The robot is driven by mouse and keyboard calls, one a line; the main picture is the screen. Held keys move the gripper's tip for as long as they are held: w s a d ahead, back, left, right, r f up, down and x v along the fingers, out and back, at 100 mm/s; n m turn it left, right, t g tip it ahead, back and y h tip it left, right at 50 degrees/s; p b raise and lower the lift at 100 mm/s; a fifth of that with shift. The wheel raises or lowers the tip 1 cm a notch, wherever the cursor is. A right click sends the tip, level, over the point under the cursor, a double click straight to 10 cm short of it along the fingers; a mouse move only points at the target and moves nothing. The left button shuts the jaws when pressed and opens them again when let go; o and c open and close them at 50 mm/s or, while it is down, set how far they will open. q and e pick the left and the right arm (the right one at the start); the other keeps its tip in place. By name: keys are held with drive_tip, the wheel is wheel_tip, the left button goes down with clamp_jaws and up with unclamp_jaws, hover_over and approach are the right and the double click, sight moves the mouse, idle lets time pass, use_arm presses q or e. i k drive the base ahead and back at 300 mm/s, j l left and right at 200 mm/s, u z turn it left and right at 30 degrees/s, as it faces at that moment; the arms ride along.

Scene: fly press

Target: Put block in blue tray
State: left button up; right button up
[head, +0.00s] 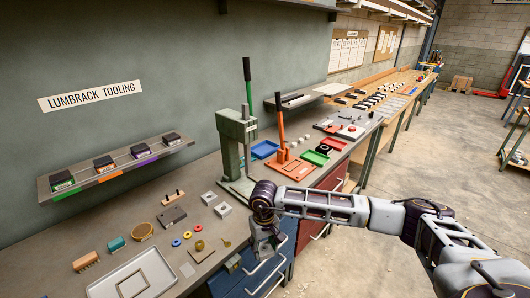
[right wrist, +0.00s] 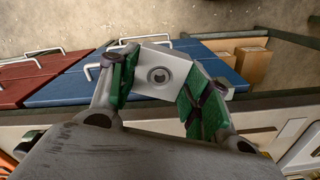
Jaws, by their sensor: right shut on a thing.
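My right gripper (head: 264,248) is over the front edge of the bench, near the blue drawers and in front of the fly press. In the right wrist view its green-padded fingers are shut on a pale grey block (right wrist: 176,70) with a round hole in its face. The block is hard to make out in the head view, behind the gripper. Two similar grey blocks (head: 223,209) sit on the bench left of the press. The blue tray (head: 264,149) lies on the bench beyond the press, well away from my gripper. My left gripper is not in view.
The green fly press (head: 235,150) with its upright lever stands between my gripper and the blue tray. An orange lever tool (head: 287,158), a green tray (head: 315,158) and a red tray (head: 333,143) are near the blue tray. Small parts and a grey tray (head: 133,281) lie at left.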

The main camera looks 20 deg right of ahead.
sight(261, 153)
drive_tip(key=i+l, duration=0.1)
drive_tip(key=l, duration=0.25)
drive_tip(key=l+z, duration=0.4)
drive_tip(key=z, duration=0.15)
drive_tip(key=i+l+z, duration=0.1)
drive_tip(key=z, duration=0.3)
drive_tip(key=i+l+z, duration=0.1)
drive_tip(key=l+z, duration=0.3)
drive_tip(key=i+z, duration=0.15)
drive_tip(key=z, duration=0.25)
drive_tip(key=i+l+z, duration=0.15)
drive_tip(key=z, duration=0.3)
drive_tip(key=i+z, duration=0.15)
drive_tip(key=z, duration=0.25)
drive_tip(key=i, duration=0.6)
drive_tip(key=l+u, duration=0.05)
